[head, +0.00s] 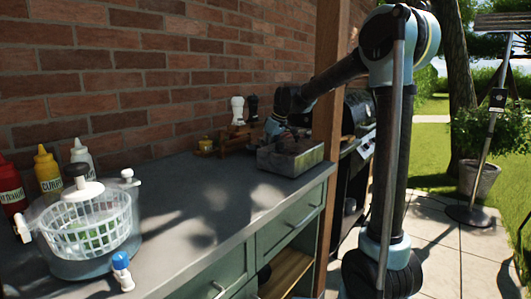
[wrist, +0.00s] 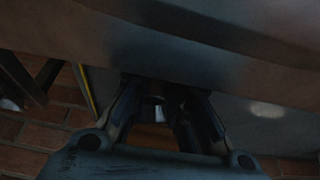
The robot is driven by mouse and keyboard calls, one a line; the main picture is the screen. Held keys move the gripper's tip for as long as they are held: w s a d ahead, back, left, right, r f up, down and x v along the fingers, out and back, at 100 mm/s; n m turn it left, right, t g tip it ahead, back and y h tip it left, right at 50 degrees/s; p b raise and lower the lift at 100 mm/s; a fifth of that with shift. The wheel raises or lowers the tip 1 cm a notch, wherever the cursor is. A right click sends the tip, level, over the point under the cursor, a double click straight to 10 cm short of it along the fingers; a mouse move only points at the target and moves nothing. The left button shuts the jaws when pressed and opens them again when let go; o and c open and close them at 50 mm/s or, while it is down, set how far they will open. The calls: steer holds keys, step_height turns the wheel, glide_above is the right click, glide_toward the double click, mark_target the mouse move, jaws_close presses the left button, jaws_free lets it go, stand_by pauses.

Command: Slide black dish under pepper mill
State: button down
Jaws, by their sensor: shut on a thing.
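The black pepper mill (head: 252,108) stands at the back of the counter against the brick wall, just right of a white mill (head: 237,110). My gripper (head: 273,128) is low over the far end of the counter, right of the mills and behind the grey metal box (head: 290,161). In the wrist view my gripper (wrist: 162,95) has its fingers close together, their tips at the edge of a broad dark grey surface (wrist: 150,45). What they hold is hidden in shadow. I cannot make out the black dish in either view.
A wooden rack (head: 232,134) and a small yellow jar (head: 205,144) stand by the mills. The middle of the counter (head: 190,200) is clear. A wooden post (head: 328,100) rises at the right.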

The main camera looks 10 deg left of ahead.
steer(key=shift+w+d, duration=0.1)
steer(key=shift+w, duration=0.05)
steer(key=c, duration=1.4)
jaws_free()
steer(key=shift+r, duration=0.1)
steer(key=v, duration=1.1)
steer(key=shift+d+r, duration=0.2)
steer(key=shift+r, duration=0.15)
